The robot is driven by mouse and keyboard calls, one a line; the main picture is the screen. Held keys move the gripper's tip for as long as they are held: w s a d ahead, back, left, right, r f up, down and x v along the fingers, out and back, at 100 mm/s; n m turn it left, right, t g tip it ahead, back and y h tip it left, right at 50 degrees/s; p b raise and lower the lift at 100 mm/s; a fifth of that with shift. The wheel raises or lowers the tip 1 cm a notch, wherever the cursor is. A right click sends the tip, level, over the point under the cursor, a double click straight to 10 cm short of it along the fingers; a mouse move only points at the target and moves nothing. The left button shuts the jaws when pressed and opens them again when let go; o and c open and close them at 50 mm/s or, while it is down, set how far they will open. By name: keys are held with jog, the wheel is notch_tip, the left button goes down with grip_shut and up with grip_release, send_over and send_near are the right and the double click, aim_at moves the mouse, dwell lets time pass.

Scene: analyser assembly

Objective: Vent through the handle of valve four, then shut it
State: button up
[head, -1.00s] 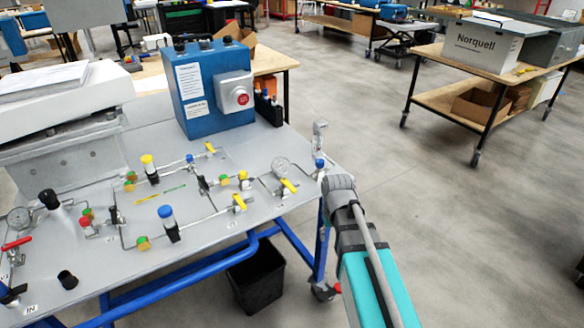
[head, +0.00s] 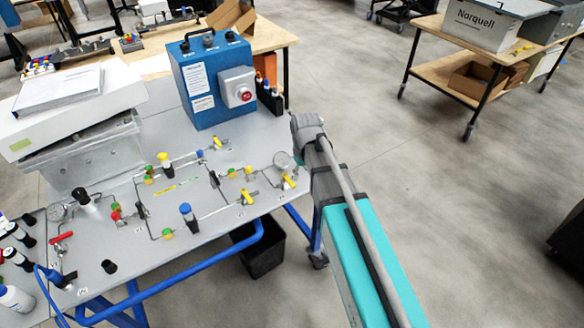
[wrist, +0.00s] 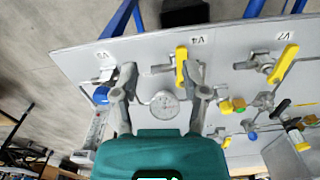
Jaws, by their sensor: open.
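Valve four has a yellow lever handle (wrist: 181,66) below its V4 label (wrist: 197,40) in the wrist view, on the grey panel. In the head view this appears to be the yellow handle (head: 289,181) by the round gauge. My gripper (wrist: 163,78) is open and empty. Its two fingers reach over the panel, with the gauge (wrist: 165,103) seen between them. The valve four handle shows between the fingertips, nearer the right one; no contact is visible, and the height gap cannot be told. In the head view the fingers are not clearly visible.
The V7 yellow handle (wrist: 285,62) stands to the right in the wrist view; a blue-capped fitting (wrist: 101,96) is by the left finger. Tubing and several valves cover the panel (head: 120,285). A blue box with a red button (head: 212,85) stands at the back. A black bin (head: 262,252) is below.

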aim_at(291, 182)
jog(key=w+a+r+n+p, duration=0.1)
jog(key=a+r+p, duration=0.3)
jog(key=r+p, duration=0.3)
jog(key=shift+w+r, duration=0.4)
jog(key=shift+r, duration=0.35)
jog(key=shift+f, duration=0.15)
notch_tip(291, 182, down, 14)
jog(key=b, duration=1.3)
jog(key=shift+r+b, duration=0.25)
jog(key=shift+b, duration=0.15)
